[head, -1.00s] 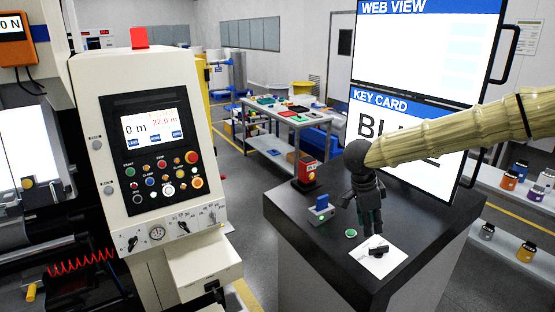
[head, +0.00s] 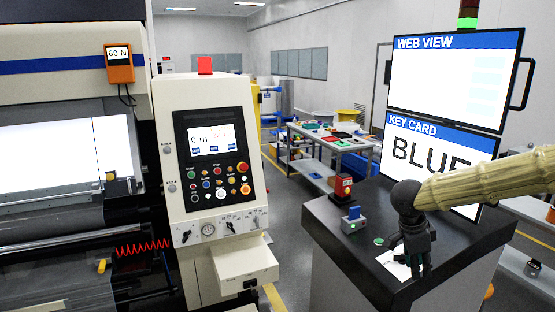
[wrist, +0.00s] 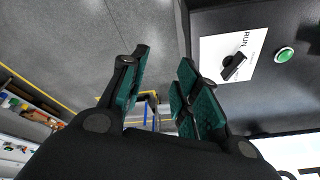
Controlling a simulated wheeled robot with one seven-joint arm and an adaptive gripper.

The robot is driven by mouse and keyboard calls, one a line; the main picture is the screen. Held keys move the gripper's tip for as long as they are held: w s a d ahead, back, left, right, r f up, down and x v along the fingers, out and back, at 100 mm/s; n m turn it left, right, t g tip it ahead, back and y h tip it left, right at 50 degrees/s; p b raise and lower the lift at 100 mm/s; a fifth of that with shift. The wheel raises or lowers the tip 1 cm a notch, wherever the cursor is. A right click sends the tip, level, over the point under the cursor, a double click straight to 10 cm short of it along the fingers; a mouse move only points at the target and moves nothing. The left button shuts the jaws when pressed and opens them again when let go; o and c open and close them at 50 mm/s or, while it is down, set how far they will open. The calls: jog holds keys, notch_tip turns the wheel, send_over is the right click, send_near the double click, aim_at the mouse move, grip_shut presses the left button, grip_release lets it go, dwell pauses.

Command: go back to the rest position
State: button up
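My gripper (head: 416,268) hangs, fingers down, over the dark counter (head: 335,245) in the head view. In the wrist view my gripper (wrist: 163,85) has its teal-padded fingers apart, with floor and a distant trolley showing between them. Nothing is held. Below it in the head view is a white label (head: 396,267), partly hidden by the fingers. In the wrist view the label (wrist: 225,50) reads "RUN" and carries a black switch knob (wrist: 234,66). A green button (wrist: 284,54) sits beside it.
On the counter stand a grey reader (head: 352,224) with a blue card upright in it and a red-black device (head: 341,189). Monitors (head: 455,80) reading "WEB VIEW" and "KEY CARD BLUE" rise behind my arm. A machine panel (head: 212,160) stands left. A green stack light (head: 467,22) glows.

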jog(key=s+a+f+n+t+h, duration=0.1)
jog(key=a+f+n+t, duration=0.15)
jog(key=f, duration=0.75)
jog(key=s+a+f+n+t+h, duration=0.15)
jog(key=f+n, duration=0.25)
jog(key=f, duration=0.6)
jog(key=s+a+f+n+y, duration=0.1)
jog(key=s+a+f+n, duration=0.2)
jog(key=s+f, duration=0.25)
jog(key=s+a+f+n+g+y, duration=0.1)
jog(key=s+a+f+n+y, duration=0.15)
jog(key=s+f, duration=0.35)
jog(key=s+a+f+n+y, duration=0.1)
jog(key=s+a+f+n, duration=0.15)
jog(key=s+f, duration=0.35)
jog(key=s+a+f+n+g+y, duration=0.1)
jog(key=s+a+n+g, duration=0.1)
jog(key=s, duration=0.7)
jog(key=s+a+f+n+g+y, duration=0.1)
jog(key=s+n+g, duration=0.1)
jog(key=s, duration=0.6)
notch_tip(320, 180, down, 15)
jog(key=b, duration=1.5)
jog(key=shift+s+f, duration=0.15)
jog(key=shift+s, duration=0.15)
